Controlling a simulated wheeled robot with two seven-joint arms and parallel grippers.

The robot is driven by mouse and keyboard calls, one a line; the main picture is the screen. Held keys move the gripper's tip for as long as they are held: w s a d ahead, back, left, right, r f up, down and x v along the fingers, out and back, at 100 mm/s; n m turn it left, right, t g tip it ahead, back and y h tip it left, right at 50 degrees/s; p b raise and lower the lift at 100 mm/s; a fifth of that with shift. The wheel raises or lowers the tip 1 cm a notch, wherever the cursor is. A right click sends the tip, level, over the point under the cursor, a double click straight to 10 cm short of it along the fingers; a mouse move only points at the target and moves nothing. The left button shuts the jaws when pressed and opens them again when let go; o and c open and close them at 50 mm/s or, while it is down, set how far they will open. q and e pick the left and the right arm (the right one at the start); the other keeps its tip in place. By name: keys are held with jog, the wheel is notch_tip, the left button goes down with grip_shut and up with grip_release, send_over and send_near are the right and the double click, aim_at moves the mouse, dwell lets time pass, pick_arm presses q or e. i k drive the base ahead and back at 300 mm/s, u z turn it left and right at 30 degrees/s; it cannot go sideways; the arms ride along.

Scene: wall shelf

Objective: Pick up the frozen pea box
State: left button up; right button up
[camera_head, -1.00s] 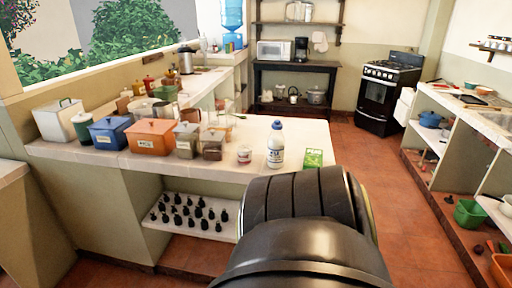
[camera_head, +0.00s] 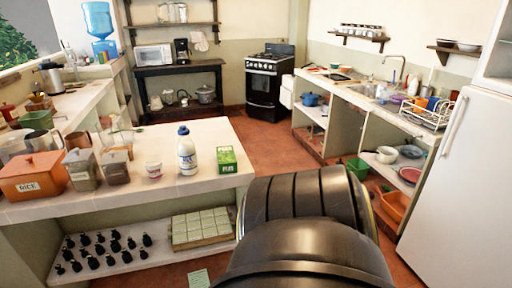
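The green frozen pea box (camera_head: 227,160) stands upright at the right end of the near white counter (camera_head: 133,185), close to its edge. A white milk bottle (camera_head: 187,155) with a blue cap stands just left of it. A black, rounded part of my own arm fills the bottom right of the head view, to the right of and below the box. Neither of my grippers shows, so I cannot see whether they are open or shut.
Below are shelves with dark bottles and a pale tiled block (camera_head: 201,228). Open tiled floor (camera_head: 262,143) lies beyond; a fridge (camera_head: 463,180) stands right.

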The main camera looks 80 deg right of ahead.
aim_at(226, 158)
jog(key=z, duration=1.65)
jog(key=i, duration=1)
